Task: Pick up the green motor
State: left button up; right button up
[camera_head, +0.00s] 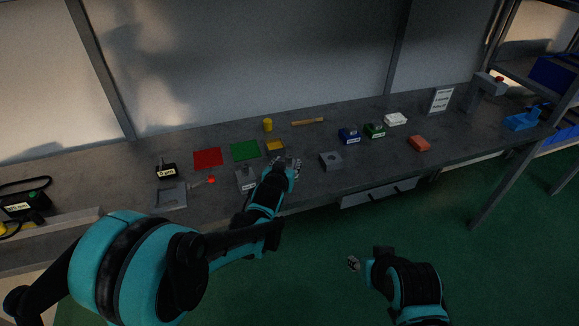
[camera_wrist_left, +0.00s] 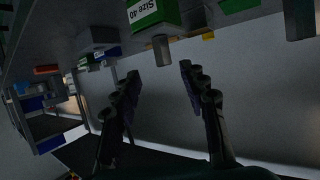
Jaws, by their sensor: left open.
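The green motor (camera_head: 374,130) is a small dark-green block with a white label, on the bench right of the blue motor (camera_head: 349,135). My left gripper (camera_head: 296,163) is open and empty over the bench, to the left of both. In the left wrist view its open fingers (camera_wrist_left: 155,82) point toward a green block labelled "Size 40" (camera_wrist_left: 150,12) with a grey stub, apart from the fingers. I cannot tell whether this is the same motor. My right gripper (camera_head: 353,264) is low in front of the bench; its jaws are too small to read.
A grey block with a hole (camera_head: 331,161) stands right of my left gripper. A labelled grey block (camera_head: 246,181) is left of it, near a yellow tray (camera_head: 275,145) and green mat (camera_head: 245,150).

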aim_at(288, 158)
pick_arm(q)
jog(key=shift+w+f, duration=0.3)
jog(key=shift+w, duration=0.1)
jog(key=b+x, duration=0.2)
jog(key=x, duration=0.3)
jog(key=shift+w+a+f, duration=0.1)
jog(key=shift+w+a, duration=0.05)
jog(key=shift+w, duration=0.1)
jog(key=shift+s, duration=0.1)
jog(key=shift+c, duration=1.2)
grip_shut()
